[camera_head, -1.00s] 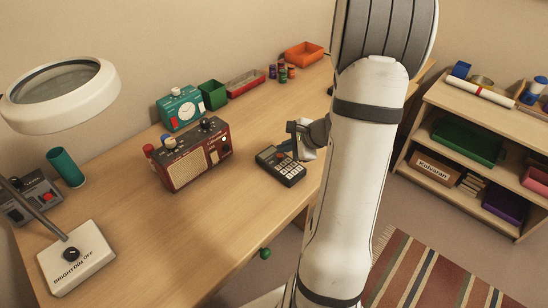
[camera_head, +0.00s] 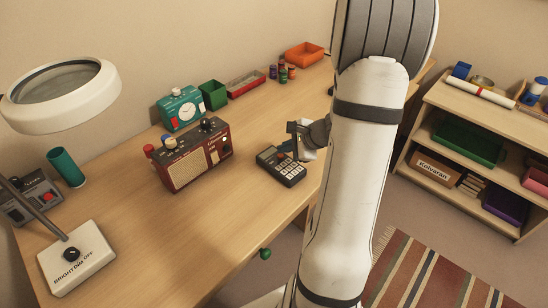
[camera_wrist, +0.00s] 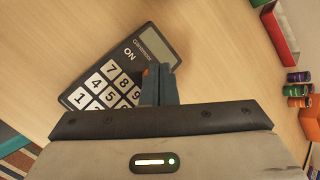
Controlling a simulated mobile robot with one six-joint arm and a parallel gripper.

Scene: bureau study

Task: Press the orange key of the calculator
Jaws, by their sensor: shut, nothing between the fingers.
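The dark calculator (camera_head: 281,166) lies on the desk, with pale keys and a grey display. In the wrist view the calculator (camera_wrist: 95,77) shows the ON label and several number keys. A small bit of orange (camera_wrist: 146,73) shows at the left edge of my fingertips; the rest of the orange key is hidden behind them. My gripper (camera_wrist: 159,68) is shut and empty, with its tips over the calculator just below the display. In the head view my gripper (camera_head: 286,147) is over the calculator's far part. I cannot tell whether the tips touch it.
A red radio (camera_head: 193,157) stands left of the calculator. A teal clock (camera_head: 181,109), a green box (camera_head: 213,95), a red tray (camera_head: 246,83), small jars (camera_head: 283,72) and an orange bin (camera_head: 304,54) stand along the wall. Desk around the calculator is clear.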

